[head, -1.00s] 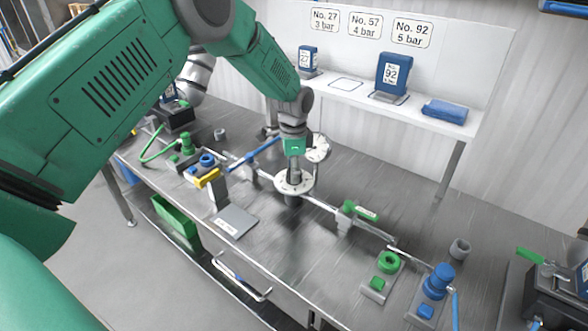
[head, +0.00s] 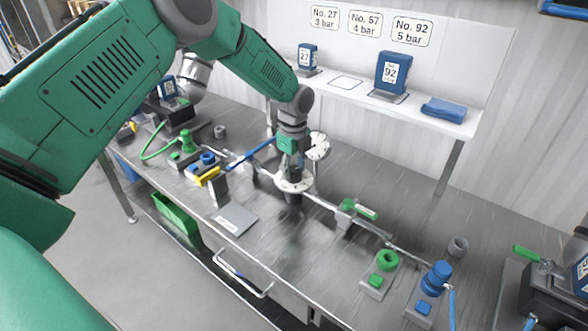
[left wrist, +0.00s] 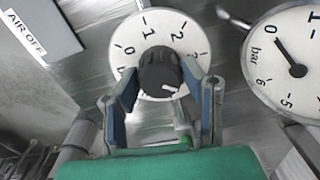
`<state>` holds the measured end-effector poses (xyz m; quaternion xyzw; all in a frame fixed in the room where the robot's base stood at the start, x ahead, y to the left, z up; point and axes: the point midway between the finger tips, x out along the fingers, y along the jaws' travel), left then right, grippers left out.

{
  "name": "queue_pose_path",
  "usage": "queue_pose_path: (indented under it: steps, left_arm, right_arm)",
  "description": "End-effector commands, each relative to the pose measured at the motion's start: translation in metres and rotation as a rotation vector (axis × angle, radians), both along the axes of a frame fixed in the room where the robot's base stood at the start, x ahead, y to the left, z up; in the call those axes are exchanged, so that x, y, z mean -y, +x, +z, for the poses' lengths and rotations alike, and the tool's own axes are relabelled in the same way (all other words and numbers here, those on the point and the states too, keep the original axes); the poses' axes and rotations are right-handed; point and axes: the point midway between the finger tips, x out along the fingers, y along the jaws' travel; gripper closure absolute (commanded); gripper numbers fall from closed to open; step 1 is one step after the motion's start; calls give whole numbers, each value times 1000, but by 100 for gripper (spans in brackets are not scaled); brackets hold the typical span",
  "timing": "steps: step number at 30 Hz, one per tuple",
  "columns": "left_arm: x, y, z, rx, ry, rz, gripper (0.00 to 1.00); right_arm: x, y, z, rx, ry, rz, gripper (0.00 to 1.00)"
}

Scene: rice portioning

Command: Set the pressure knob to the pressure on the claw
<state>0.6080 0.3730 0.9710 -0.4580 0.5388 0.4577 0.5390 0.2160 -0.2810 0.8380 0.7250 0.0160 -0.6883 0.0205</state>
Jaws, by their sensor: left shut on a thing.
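My left gripper (left wrist: 163,100) reaches down over the black pressure knob (left wrist: 158,66) in the left wrist view, one blue-lined finger on each side, shut on it. The knob sits in the middle of a white dial (left wrist: 128,36) marked 0, 1, 2 and on. A pale mark shows on the knob's lower right. In the head view the dial (head: 305,187) lies under my gripper (head: 293,172), which hides the knob. A round bar gauge (left wrist: 262,62) stands to the right of the dial, its black needle near 0. My right gripper is not in view.
Wall signs read No. 27 3 bar (head: 325,18), No. 57 4 bar (head: 366,24) and No. 92 5 bar (head: 411,31). Blue blocks 27 (head: 307,57) and 92 (head: 392,71) stand on the shelf. A pipe with a green lever (head: 361,210) runs along the bench.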

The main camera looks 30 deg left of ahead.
Motion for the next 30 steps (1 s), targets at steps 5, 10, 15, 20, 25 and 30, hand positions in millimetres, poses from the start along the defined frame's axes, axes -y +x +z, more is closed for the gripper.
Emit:
queue_pose_path:
  steps: [5,10,15,20,25,30]
  left_arm:
    - [0,-1,-3,-2,-2,-70,92]
    - [0,-1,-3,-2,-1,-104,92]
    - [0,-1,-3,-2,-1,-115,92]
    - [0,-1,-3,-2,-1,-115,92]
    - [0,-1,-3,-2,0,-114,49]
    - [0,-1,-1,-1,0,-113,43]
  right_arm:
    - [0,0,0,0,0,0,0]
    - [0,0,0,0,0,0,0]
    - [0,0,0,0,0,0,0]
    - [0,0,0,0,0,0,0]
    - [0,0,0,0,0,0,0]
    - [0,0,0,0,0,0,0]
